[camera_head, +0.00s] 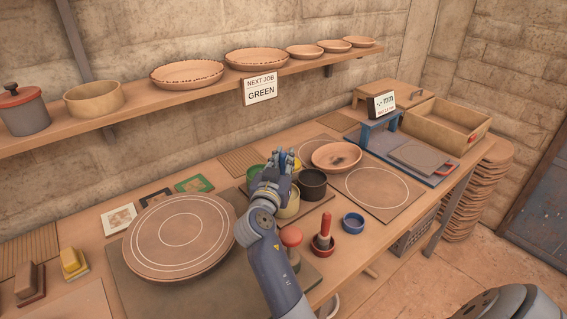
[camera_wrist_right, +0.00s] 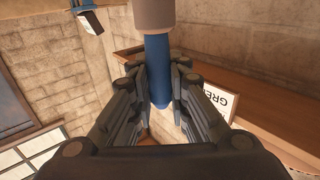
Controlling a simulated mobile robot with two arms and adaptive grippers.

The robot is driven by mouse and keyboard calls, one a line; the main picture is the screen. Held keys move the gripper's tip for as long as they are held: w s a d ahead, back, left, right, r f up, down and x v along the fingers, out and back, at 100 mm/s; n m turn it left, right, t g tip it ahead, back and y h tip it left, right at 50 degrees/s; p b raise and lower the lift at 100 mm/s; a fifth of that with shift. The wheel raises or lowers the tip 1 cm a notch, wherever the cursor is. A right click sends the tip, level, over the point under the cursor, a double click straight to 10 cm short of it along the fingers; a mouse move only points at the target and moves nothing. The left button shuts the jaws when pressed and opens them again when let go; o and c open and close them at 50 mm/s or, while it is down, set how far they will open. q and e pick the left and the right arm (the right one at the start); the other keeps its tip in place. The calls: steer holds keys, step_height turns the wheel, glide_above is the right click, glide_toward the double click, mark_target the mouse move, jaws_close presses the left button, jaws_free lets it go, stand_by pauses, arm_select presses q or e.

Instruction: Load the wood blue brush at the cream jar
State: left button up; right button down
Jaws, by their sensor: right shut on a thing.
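My right gripper (camera_head: 286,160) is above the group of jars at the middle of the bench. In the right wrist view the gripper (camera_wrist_right: 158,78) is shut on the wood blue brush, whose blue part (camera_wrist_right: 157,60) is between the fingers and whose pale wood-coloured part (camera_wrist_right: 153,14) extends past the tips. The brush is hard to make out in the head view. The cream jar (camera_head: 290,207) stands just below the gripper, partly hidden by my wrist. I cannot tell from here whether the brush is over its opening. My left gripper is not in view.
A green jar (camera_head: 254,172) and a black jar (camera_head: 312,185) flank the cream jar. A bowl (camera_head: 336,155) stands behind. A red-handled tool (camera_head: 325,230) stands in a red dish, near a blue dish (camera_head: 353,223). A round wheel (camera_head: 180,235) lies left.

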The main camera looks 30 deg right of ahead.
mark_target(283, 152)
steer(key=shift+r+p, duration=1.15)
steer(key=shift+r, duration=1.25)
